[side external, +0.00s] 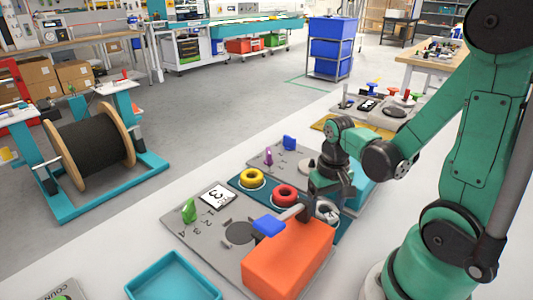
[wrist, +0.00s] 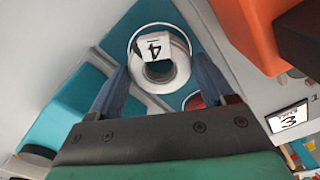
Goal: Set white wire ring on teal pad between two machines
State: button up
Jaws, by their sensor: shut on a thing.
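The white wire ring (side external: 327,210) is at the near right end of the teal pad, under my gripper (side external: 323,192). In the wrist view the ring (wrist: 178,72) has a white tag marked 4 and lies within a white circle outline on the teal pad (wrist: 126,30). My gripper's fingers (wrist: 160,65) are shut on it, one on each side. Whether the ring rests fully on the pad or is slightly raised, I cannot tell. The orange machine (side external: 290,258) is on the near side and the teal machine (side external: 358,194) on the far side. My gripper partly hides the ring in the side view.
A red ring (side external: 285,195) and a yellow ring (side external: 252,178) sit farther left along the same pad. The orange machine's arm with a blue end (side external: 269,226) reaches over the grey board. A teal tray (side external: 172,282) stands at front left. A large black cable reel (side external: 92,150) stands beyond.

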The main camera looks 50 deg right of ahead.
jog(key=shift+f, duration=0.15)
jog(key=shift+f, duration=0.15)
jog(key=o, duration=1.3)
notch_tip(320, 180, up, 8)
jog(key=w+a+r+n+t, duration=0.1)
jog(key=a+t, duration=0.1)
jog(key=w+a+r+n+t, duration=0.1)
jog(key=w+a+n+t, duration=0.1)
jog(key=a, duration=0.1)
jog(key=w+a+r+n+t, duration=0.1)
jog(key=w+a+n+t, duration=0.1)
jog(key=shift+w+a, duration=0.25)
jog(key=shift+a, duration=0.1)
